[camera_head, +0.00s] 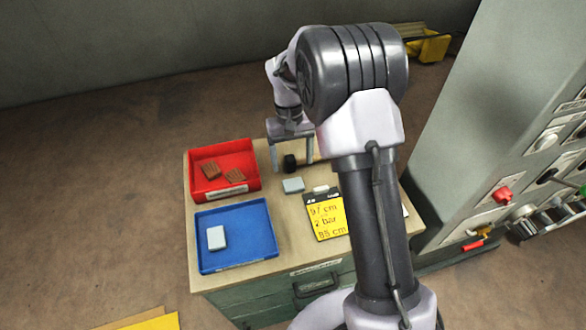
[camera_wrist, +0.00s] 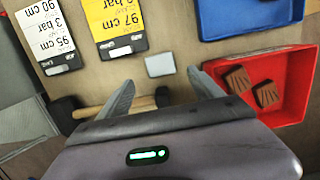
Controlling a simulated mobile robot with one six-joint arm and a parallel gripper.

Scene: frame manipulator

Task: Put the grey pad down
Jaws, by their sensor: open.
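A light grey pad (camera_head: 293,185) lies flat on the wooden table top, left of the yellow card. It also shows in the wrist view (camera_wrist: 160,65), just past my fingertips and roughly between them. My gripper (camera_head: 291,164) is open and empty, fingers pointing down behind the pad in the head view; both fingers show in the wrist view (camera_wrist: 160,79). No contact with the pad is visible. A second light grey pad (camera_head: 217,238) lies inside the blue tray (camera_head: 263,241).
A red tray (camera_head: 254,157) with brown blocks (camera_head: 211,170) stands behind the blue tray. A black-ended tool with a wooden handle (camera_wrist: 110,106) lies under my gripper. The yellow card (camera_head: 328,213) lies right of the pad. A grey cabinet with knobs (camera_head: 470,130) stands at right.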

